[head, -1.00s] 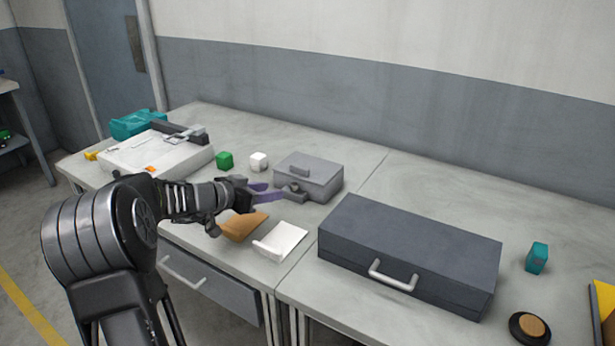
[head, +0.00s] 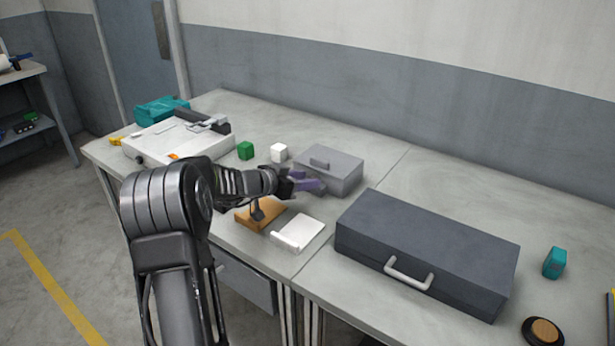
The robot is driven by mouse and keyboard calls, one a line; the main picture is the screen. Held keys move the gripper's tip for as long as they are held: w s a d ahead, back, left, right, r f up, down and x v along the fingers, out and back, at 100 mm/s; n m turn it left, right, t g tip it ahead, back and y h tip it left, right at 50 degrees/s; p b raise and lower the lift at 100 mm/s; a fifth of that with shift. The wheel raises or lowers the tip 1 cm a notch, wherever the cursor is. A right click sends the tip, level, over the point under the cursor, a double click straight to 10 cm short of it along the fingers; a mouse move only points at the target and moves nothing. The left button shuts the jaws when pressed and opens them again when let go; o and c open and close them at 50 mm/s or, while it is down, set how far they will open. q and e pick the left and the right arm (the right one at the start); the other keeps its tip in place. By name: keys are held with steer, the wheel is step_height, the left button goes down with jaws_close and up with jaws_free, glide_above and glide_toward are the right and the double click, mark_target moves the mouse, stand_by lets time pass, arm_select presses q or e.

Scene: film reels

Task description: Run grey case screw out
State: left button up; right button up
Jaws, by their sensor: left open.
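The small light grey case (head: 334,171) sits on the table near the middle, closed, with a block-like handle on its lid. My left gripper (head: 308,184), with purple fingers, is open at the case's front left side. Its fingers overlap the case's near face in the picture, and I cannot tell whether they touch it. The case's screw is not clearly seen; the gripper covers that area. My right gripper is not in view.
A large dark grey case (head: 425,252) with a pale handle stands to the right. An orange-brown piece (head: 268,213) and a white piece (head: 297,233) lie in front. Green (head: 245,150) and white (head: 279,152) cubes sit behind my arm. The back right tabletop is clear.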

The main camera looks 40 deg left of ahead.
arm_select(q)
steer(key=shift+w+d+f, duration=0.1)
steer(key=shift+w+f, duration=0.2)
steer(key=shift+w, duration=0.3)
jaws_close()
